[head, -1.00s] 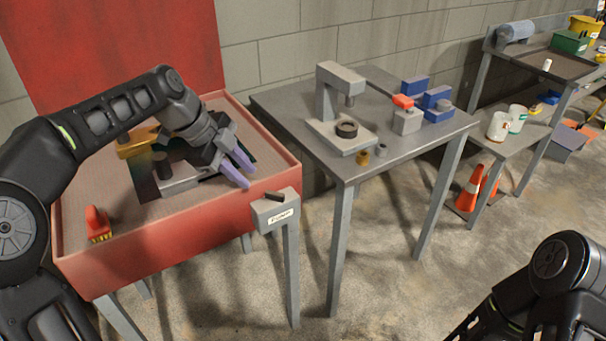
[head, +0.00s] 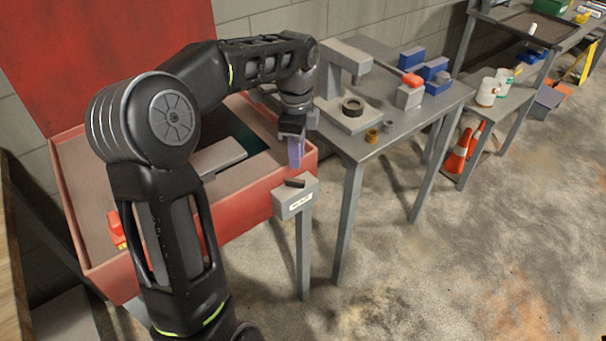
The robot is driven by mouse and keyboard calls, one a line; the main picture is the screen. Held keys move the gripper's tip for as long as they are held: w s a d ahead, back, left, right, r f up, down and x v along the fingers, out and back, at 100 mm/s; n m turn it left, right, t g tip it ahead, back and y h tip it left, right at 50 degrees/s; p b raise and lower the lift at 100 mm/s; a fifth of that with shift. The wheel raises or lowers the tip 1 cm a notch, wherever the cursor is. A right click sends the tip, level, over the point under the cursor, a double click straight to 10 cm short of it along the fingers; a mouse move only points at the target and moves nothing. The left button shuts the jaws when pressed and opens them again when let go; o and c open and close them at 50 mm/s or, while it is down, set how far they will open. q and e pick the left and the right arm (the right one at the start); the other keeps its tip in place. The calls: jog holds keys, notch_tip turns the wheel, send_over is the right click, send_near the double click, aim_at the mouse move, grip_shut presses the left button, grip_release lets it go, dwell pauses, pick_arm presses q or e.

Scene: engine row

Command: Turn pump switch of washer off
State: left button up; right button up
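The washer is a red open-topped basin (head: 250,190) with a raised red lid (head: 110,60) at the left. The pump switch box (head: 296,204) is a small grey box on a post at the basin's front right corner, with a white label. Its dark switch lever (head: 294,183) lies across the top. My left gripper (head: 295,165) points down just above and behind the lever, apart from it as far as I can see. Its lavender fingers overlap in this view, so their gap is hidden. My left arm covers much of the basin. My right gripper is out of view.
A grey table (head: 400,110) with a press (head: 345,85), small rings and blue and red blocks stands right of the basin. The concrete floor in front is clear. A wooden edge (head: 10,260) shows at far left.

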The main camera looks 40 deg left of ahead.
aim_at(297, 180)
pick_arm(q)
jog(key=shift+f, duration=0.1)
notch_tip(297, 180, down, 8)
jog(key=shift+r, duration=0.2)
dwell(0.4)
grip_shut()
dwell(0.4)
